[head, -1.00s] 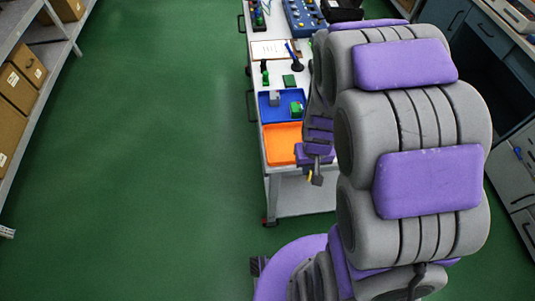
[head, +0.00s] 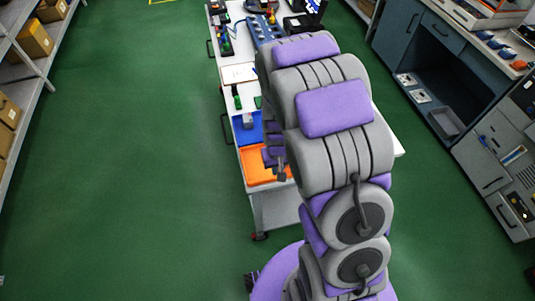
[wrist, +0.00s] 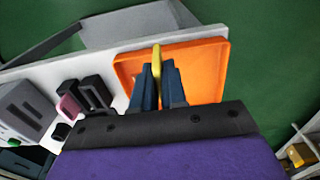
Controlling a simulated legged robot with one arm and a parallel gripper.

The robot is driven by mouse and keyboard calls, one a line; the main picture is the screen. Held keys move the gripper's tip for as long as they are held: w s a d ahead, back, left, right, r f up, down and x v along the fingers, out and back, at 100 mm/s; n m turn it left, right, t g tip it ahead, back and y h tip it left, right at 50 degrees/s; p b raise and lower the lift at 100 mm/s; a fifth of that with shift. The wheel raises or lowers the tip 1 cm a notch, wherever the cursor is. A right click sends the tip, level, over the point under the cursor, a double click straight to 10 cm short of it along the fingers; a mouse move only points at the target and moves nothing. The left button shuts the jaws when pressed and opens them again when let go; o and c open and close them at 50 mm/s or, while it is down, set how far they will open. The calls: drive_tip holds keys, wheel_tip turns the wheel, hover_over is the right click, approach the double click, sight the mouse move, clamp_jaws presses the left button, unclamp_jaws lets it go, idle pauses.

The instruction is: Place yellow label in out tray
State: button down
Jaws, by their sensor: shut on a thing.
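My gripper (wrist: 158,72) is shut on the yellow label (wrist: 156,60), a thin upright strip between the two dark blue fingers in the wrist view. The label is over the orange tray (wrist: 205,62); I cannot tell whether it touches the tray floor. In the head view the orange tray (head: 256,173) is at the near end of the white cart, and my gripper (head: 281,175) is at its right side. My arm hides the tray's right part there, and the label cannot be made out.
A blue tray (head: 242,134) with a grey block (head: 247,121) lies just behind the orange one. A white sheet (head: 238,73) and small green and black items are farther back on the cart. Shelves with cardboard boxes (head: 35,39) stand left, blue cabinets right. Green floor is clear left.

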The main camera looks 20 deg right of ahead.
drive_tip(key=w, duration=0.4)
drive_tip(key=w+a, duration=0.1)
drive_tip(key=w, duration=0.1)
drive_tip(key=shift+w+f+b, duration=0.2)
drive_tip(key=shift+f+b, duration=0.15)
drive_tip(key=shift+f, duration=0.05)
drive_tip(key=shift+w+a, duration=0.3)
drive_tip(key=shift+w, duration=0.65)
drive_tip(key=f, duration=0.2)
drive_tip(key=f+b, duration=0.1)
drive_tip(key=shift+s+d+f, duration=0.1)
drive_tip(key=shift+d+f, duration=0.2)
drive_tip(key=shift+a, duration=0.1)
drive_tip(key=c, duration=1.2)
unclamp_jaws()
